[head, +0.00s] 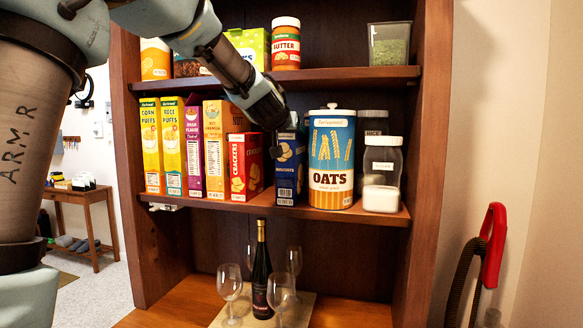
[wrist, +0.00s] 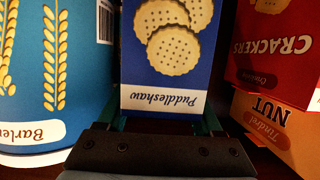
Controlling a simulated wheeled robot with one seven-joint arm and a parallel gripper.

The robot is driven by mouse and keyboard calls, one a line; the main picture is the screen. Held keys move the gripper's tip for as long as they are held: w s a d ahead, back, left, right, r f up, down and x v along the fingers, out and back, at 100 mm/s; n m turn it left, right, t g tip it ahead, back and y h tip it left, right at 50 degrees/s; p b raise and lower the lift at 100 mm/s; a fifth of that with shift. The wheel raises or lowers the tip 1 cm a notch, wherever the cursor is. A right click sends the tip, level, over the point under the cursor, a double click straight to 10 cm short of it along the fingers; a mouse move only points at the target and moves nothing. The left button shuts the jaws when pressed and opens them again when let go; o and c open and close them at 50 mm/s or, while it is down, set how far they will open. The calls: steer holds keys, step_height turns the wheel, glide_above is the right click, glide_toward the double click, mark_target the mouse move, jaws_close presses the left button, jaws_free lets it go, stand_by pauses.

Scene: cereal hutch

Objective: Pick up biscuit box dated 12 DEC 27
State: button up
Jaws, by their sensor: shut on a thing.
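A blue biscuit box (head: 289,172) stands upright on the middle shelf, between the red crackers box and the oats canister. My gripper (head: 287,136) is at the upper part of this box. In the wrist view the blue box (wrist: 160,75) shows upside down, with round biscuits and the name Puddleshaw. My gripper (wrist: 163,122) is shut on it, with a finger at each side. I see no date on the box in either view. The fingertips are partly hidden in the head view.
The oats canister (head: 331,165) stands close on the right and the crackers box (head: 245,165) on the left. A glass jar (head: 381,185) is further right. The upper shelf edge (head: 345,77) runs above. A wine bottle (head: 261,275) and glasses stand below.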

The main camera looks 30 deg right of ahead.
jaws_close()
steer(key=shift+r, duration=0.1)
